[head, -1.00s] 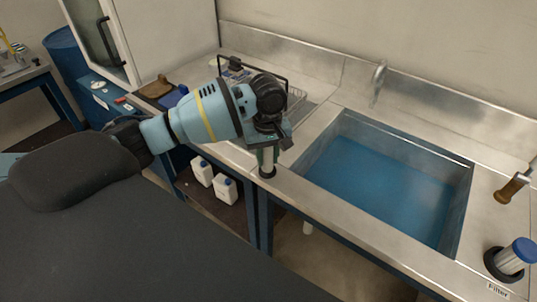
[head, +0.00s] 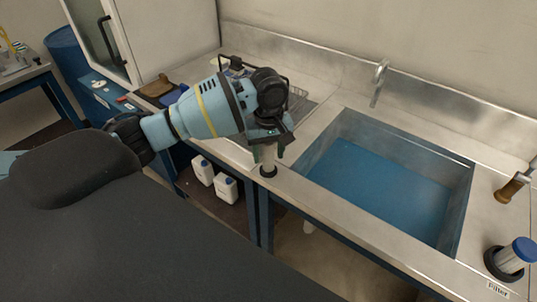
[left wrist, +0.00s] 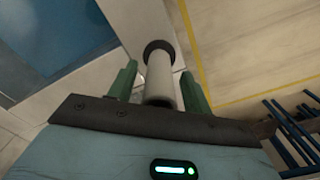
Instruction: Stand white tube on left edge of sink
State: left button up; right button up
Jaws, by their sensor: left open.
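The white tube (head: 268,158) stands upright on its black base ring on the steel counter rim, just left of the sink (head: 385,185). In the left wrist view the tube (left wrist: 160,80) shows with its dark ring at the far end. My left gripper (head: 267,160) is around the tube's upper part from above, and in the wrist view its green fingers (left wrist: 160,88) stand apart on either side of the tube with gaps. The gripper is open. My right gripper is not in view.
A faucet (head: 379,80) stands behind the sink. A blue-capped filter (head: 512,257) and a wooden-handled tool (head: 513,187) are at the right. A wire rack (head: 300,102) lies behind my left gripper. White jugs (head: 226,189) stand below the counter.

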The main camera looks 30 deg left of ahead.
pick_arm(q)
notch_tip(320, 180, up, 10)
jog(key=shift+f+p, duration=0.15)
jog(key=shift+p, duration=0.3)
jog(key=shift+r, duration=0.65)
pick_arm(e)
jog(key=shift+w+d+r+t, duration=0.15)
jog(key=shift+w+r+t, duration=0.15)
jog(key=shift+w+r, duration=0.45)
